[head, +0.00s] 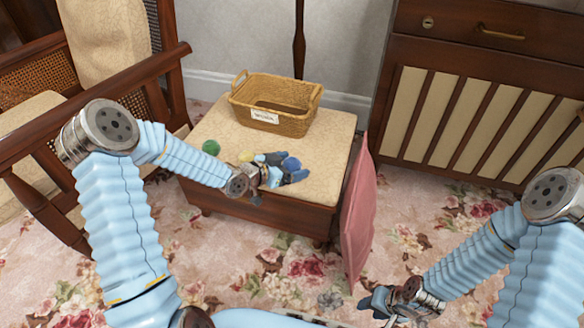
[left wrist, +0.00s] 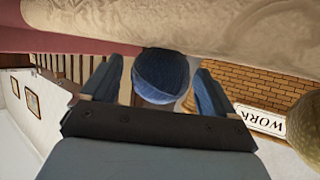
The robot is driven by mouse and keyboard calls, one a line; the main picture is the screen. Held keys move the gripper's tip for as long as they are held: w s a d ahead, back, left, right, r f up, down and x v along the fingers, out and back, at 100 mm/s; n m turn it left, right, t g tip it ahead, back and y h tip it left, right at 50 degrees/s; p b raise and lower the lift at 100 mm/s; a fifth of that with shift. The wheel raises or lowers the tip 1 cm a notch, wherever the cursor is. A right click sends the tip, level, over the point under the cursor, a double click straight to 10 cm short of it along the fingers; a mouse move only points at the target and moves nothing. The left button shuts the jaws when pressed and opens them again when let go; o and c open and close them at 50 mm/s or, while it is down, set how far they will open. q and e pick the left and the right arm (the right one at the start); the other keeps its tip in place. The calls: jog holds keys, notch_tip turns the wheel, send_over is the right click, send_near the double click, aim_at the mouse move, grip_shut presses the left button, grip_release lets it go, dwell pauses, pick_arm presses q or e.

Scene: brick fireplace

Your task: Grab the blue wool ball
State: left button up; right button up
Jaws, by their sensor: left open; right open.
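The blue wool ball (head: 291,164) rests on the cream top of the footstool (head: 225,122). My left gripper (head: 285,172) is open at the ball, low over the stool top. In the left wrist view the blue wool ball (left wrist: 162,76) lies between the two spread fingers of the left gripper (left wrist: 158,85), with a gap visible on each side. My right gripper (head: 380,302) is open and empty, low over the carpet at the lower right, away from the stool.
A green ball (head: 211,147) and a yellow ball (head: 246,156) lie left of the blue one. A labelled wicker basket (head: 272,122) stands at the stool's back. A pink cushion (head: 357,215) leans on its right side. A wooden armchair (head: 165,75) and a cabinet (head: 465,60) flank it.

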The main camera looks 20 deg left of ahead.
pick_arm(q)
jog(key=shift+w+d+f, duration=0.2)
jog(key=shift+w+d, duration=0.1)
jog(key=shift+w, duration=0.1)
jog(key=shift+c, duration=0.2)
jog(key=c, duration=1)
